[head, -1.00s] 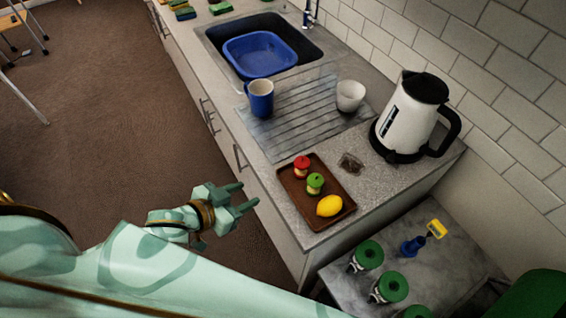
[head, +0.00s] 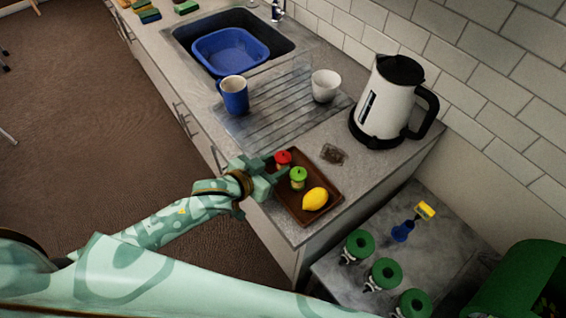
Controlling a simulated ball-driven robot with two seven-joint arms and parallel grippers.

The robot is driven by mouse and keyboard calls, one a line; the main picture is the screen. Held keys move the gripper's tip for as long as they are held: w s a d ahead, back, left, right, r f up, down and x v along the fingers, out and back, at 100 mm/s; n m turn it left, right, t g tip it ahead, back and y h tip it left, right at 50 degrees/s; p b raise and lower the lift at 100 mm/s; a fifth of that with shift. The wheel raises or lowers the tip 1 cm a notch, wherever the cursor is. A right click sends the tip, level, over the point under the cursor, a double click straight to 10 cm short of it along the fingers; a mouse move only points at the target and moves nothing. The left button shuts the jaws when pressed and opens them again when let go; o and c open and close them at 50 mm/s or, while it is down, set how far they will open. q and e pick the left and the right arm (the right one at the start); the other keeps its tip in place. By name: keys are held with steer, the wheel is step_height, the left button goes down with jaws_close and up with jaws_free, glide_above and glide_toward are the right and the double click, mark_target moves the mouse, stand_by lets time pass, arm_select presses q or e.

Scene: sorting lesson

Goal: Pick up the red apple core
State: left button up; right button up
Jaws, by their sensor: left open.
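The red apple core (head: 283,157) stands at the far left end of a brown tray (head: 325,211) on the counter. A green apple core (head: 298,176) stands close to it, and a yellow lemon (head: 315,199) lies nearer the tray's front. My left gripper (head: 277,170) is open at the tray's left edge, its fingers reaching toward the red core. The fingers partly cover the area beside the core, and I cannot tell if they touch it. My right gripper is not in view.
A blue mug (head: 233,97) and a white cup (head: 325,86) stand on the drainer behind the tray. A white kettle (head: 387,105) stands to the right, near a brown tea bag-like item (head: 333,154). Several green-topped items (head: 359,244) stand on a lower surface.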

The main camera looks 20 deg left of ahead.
arm_select(q)
steer(key=shift+x, duration=1)
steer(key=c, duration=0.8)
steer(key=shift+s+r, duration=0.1)
steer(key=shift+r, duration=0.05)
